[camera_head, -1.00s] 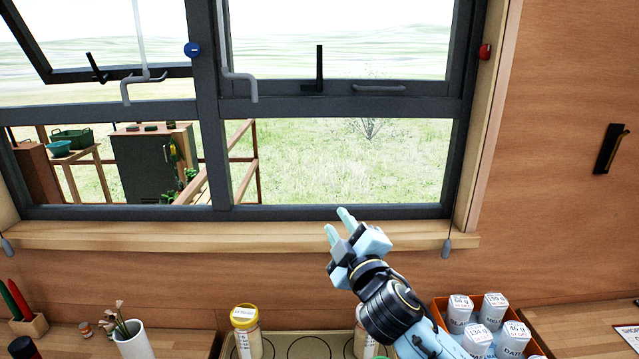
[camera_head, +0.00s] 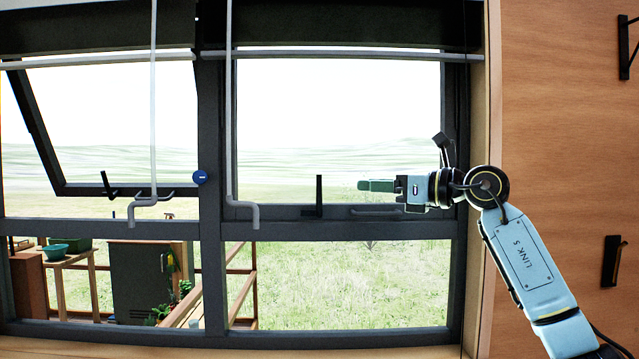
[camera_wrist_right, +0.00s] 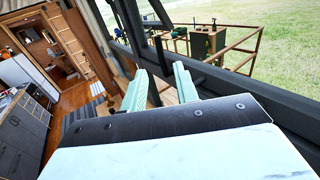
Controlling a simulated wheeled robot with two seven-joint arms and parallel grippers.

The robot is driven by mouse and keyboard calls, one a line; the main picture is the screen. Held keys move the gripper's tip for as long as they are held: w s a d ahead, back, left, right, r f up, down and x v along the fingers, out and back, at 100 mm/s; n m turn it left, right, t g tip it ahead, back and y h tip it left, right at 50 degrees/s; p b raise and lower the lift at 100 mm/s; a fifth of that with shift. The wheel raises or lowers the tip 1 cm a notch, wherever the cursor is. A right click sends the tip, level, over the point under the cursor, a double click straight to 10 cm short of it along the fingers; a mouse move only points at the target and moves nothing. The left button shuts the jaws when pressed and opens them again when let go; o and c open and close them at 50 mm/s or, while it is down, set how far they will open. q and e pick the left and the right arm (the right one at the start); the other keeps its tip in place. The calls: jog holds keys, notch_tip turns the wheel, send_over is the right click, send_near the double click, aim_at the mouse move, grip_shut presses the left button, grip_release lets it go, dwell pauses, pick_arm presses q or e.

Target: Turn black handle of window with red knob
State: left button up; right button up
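The black handle (camera_head: 319,195) stands upright on the lower rail of the right window (camera_head: 300,212), which looks closed. The red knob does not show now; my right arm covers the part of the frame where it was. My right gripper (camera_head: 362,185) is level in front of this window, its fingers pointing left toward the handle, with a visible gap to it in the picture. In the right wrist view, the two pale fingers (camera_wrist_right: 160,75) are apart with nothing held between them. My left gripper is not in view.
The left window (camera_head: 120,190) is tilted open, with a blue knob (camera_head: 200,177) and its own black handle (camera_head: 107,185). Grey cranked rods (camera_head: 252,213) hang in front of the panes. Dark blinds (camera_head: 340,25) cover the top. A wooden wall (camera_head: 550,150) stands at right.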

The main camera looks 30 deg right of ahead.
aim_at(319, 183)
jog(key=p+x, duration=0.4)
jog(key=x, duration=0.9)
jog(key=shift+a+p, duration=0.2)
jog(key=shift+p, duration=0.15)
grip_shut()
